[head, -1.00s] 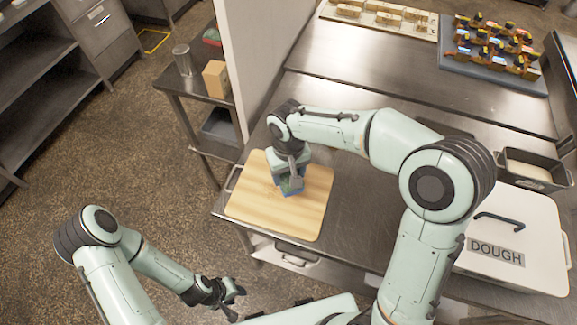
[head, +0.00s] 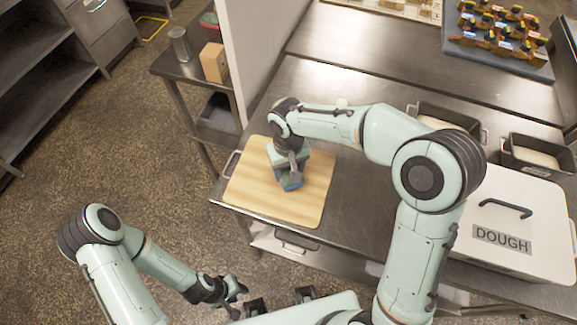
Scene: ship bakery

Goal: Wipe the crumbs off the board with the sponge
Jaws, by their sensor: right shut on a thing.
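The wooden board (head: 256,197) lies at the left end of the steel counter. My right gripper (head: 289,174) points down over the middle of the board, shut on the sponge. The sponge (head: 291,184) is a small blue block, partly hidden by the gripper, and looks to be at the board's surface. I cannot make out crumbs on the board at this size. My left gripper (head: 236,297) is open and empty, low in the view and off the counter's near side.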

